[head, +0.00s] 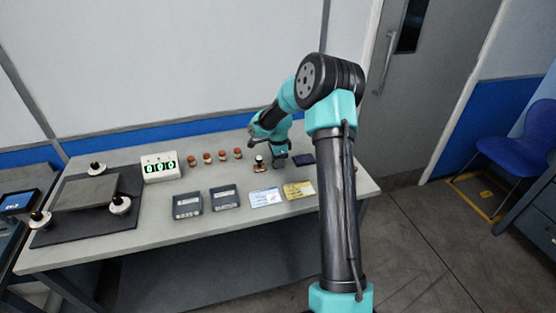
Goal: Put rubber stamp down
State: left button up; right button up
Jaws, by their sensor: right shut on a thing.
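My right gripper (279,157) is low over the back right of the grey table (150,237), shut on a small dark thing that I take to be the rubber stamp (279,164). The stamp is mostly hidden by the fingers, and I cannot tell whether it touches the table. A dark blue pad (303,159), which looks like an ink pad, lies just right of the gripper. A small pale-topped piece on a brownish base (259,164) stands just left of it. My left gripper is not in view.
Several orange-brown pieces (222,156) stand in a row beside a white box with green digits (160,167). Two grey devices (187,205), a blue-white card (265,197) and a yellow card (299,190) lie nearer the front. A dark mat (62,228) lies at left.

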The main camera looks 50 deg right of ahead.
jog(key=o, duration=0.8)
jog(key=shift+c, duration=0.2)
notch_tip(320, 180, up, 12)
jog(key=shift+r, duration=0.1)
dwell(0.5)
